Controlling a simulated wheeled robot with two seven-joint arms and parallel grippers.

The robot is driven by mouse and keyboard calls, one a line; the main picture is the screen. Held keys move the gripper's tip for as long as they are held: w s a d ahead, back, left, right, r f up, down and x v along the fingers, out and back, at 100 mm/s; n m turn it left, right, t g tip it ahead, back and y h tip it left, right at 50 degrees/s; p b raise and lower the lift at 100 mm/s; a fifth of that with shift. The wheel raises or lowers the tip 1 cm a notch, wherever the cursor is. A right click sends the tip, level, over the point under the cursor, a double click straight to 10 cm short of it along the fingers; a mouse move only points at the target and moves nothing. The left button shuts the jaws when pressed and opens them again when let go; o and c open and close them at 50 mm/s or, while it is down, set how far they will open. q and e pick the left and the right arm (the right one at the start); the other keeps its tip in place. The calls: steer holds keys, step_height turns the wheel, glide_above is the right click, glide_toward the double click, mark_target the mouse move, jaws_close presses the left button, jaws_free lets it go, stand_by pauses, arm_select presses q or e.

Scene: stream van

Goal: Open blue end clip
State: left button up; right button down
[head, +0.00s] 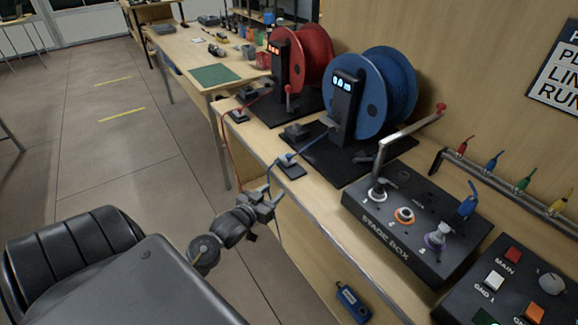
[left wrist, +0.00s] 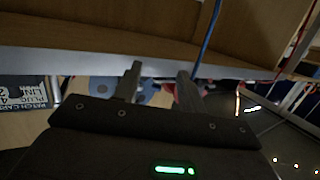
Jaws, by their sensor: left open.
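The blue end clip (head: 291,166) is a small dark block with a blue part, at the bench's front edge below the blue reel (head: 372,98). Blue cable (head: 312,143) runs from the reel to it and hangs over the edge. Whether the clip is open or shut is too small to tell. My left gripper (head: 262,203) is open and empty, in front of and lower than the clip, apart from it. In the left wrist view its fingers (left wrist: 158,86) point toward the bench edge, with the blue cable (left wrist: 207,40) beside them. My right gripper is out of view.
A red reel (head: 303,60) stands behind the blue one, its cable running to another clip (head: 238,116). The stage box (head: 415,225) and a button panel (head: 510,290) occupy the bench at right. A blue device (head: 352,300) sits below. The floor at left is clear.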

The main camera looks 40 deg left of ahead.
mark_target(287, 157)
arm_select(q)
step_height(287, 157, up, 7)
steer(key=w+a+t, duration=0.1)
steer(key=a+t, duration=0.1)
steer(key=w, duration=1)
steer(key=shift+w+a+f+p, duration=0.15)
steer(key=shift+w+a+p, duration=0.05)
steer(key=shift+w+p, duration=0.15)
jaws_close()
